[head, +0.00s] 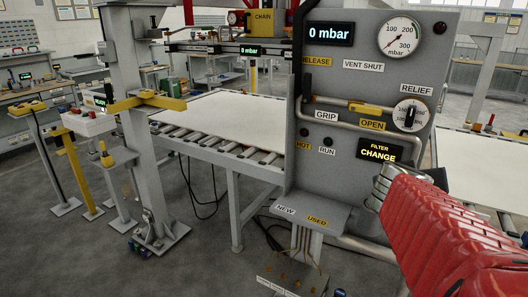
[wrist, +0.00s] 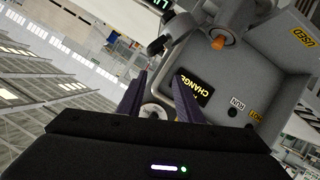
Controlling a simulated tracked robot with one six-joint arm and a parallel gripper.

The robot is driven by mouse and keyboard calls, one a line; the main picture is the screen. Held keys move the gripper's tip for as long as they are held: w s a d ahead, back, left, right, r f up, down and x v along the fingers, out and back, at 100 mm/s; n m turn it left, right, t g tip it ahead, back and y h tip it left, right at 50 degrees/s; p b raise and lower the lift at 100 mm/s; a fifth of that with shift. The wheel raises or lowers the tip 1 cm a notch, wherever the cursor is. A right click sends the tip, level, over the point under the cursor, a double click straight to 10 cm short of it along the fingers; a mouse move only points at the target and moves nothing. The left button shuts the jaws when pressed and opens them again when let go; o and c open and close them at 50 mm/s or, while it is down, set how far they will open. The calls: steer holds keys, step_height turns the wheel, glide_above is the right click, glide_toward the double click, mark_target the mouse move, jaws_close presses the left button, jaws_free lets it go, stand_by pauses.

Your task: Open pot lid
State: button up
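A pot lid is not clearly identifiable in either view. In the head view, a silvery ribbed part (head: 383,184) sits at the lower right of the grey panel, beside my red-sleeved arm; I cannot tell whether it is the pot. In the wrist view, my gripper (wrist: 161,74) is open, its two dark fingers apart. A pale round part (wrist: 153,111) shows low between and behind the fingers, partly hidden; I see no contact. My fingers are not clearly visible in the head view.
The grey panel (head: 345,130) carries a round mbar gauge (head: 400,38), a yellow handle (head: 371,108), pipes and a FILTER CHANGE sign (head: 379,150). The sign also shows in the wrist view (wrist: 194,91). A roller conveyor (head: 225,148) stands behind.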

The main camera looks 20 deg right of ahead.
steer(key=shift+v, duration=1)
steer(key=shift+c, duration=0.2)
steer(key=shift+a+f, duration=0.2)
steer(key=shift+a, duration=0.1)
steer(key=c, duration=0.3)
steer(key=a+f+n+y, duration=0.1)
steer(key=a+f+y, duration=0.1)
steer(key=a, duration=0.4)
steer(key=s+a+f+n+y, duration=0.1)
steer(key=a+f+y, duration=0.1)
steer(key=a+f, duration=0.2)
steer(key=a+f+n+y, duration=0.1)
steer(key=a+f+y, duration=0.1)
steer(key=a, duration=0.7)
steer(key=shift+s+a+f, duration=0.15)
steer(key=shift+s+f, duration=0.25)
steer(key=shift+f, duration=0.25)
jaws_close()
steer(key=s+a+f+n+y, duration=0.1)
steer(key=s+a+f+y, duration=0.1)
steer(key=a, duration=0.5)
steer(key=s+a+f+n+g+y, duration=0.1)
steer(key=s+a+f+n+y, duration=0.1)
steer(key=a, duration=0.5)
steer(key=shift+s+a+f+n+y, duration=0.25)
steer(key=shift+s+a+n+y, duration=0.05)
steer(key=shift+y, duration=0.5)
